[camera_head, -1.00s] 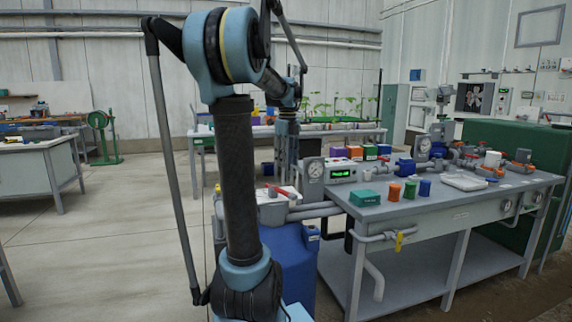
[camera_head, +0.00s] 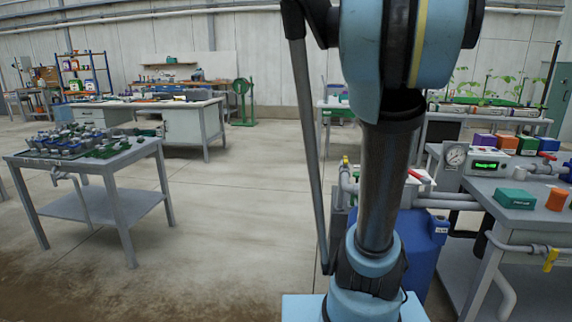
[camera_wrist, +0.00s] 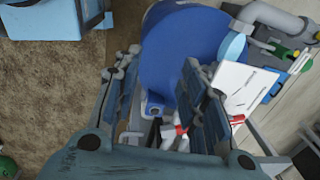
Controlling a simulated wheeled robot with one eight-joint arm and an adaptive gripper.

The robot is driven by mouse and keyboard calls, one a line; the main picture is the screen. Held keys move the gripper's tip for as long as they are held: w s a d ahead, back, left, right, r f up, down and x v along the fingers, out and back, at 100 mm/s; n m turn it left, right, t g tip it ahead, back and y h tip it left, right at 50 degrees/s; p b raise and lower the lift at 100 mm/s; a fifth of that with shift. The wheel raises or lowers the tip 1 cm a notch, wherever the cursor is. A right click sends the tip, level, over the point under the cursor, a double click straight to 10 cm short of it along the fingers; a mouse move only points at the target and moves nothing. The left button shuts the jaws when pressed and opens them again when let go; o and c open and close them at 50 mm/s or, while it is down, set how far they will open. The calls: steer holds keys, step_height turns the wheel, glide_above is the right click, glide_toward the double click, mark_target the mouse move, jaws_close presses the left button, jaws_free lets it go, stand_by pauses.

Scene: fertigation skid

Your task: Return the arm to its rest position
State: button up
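My arm stands folded in the head view, with its dark forearm tube upright and blue joints at top and bottom. My gripper is hidden from the head view. In the wrist view my gripper (camera_wrist: 163,70) has its two fingers well apart, and nothing is held between them. Beyond the fingers are a round blue container (camera_wrist: 180,45) and, in the gap, a red and white part too partly covered to name. The blue drum (camera_head: 418,245) also shows behind my arm in the head view.
A grey table (camera_head: 110,166) with fittings stands at left. The concrete floor (camera_head: 240,220) between is clear. White sheets (camera_wrist: 240,85) lie at right in the wrist view.

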steer(key=s+a+f+n+t, duration=0.1)
steer(key=s+a+f+n, duration=1.2)
steer(key=f+n, duration=0.4)
steer(key=s+n, duration=0.1)
steer(key=n, duration=0.2)
steer(key=shift+s, duration=0.3)
steer(key=shift+c, duration=0.5)
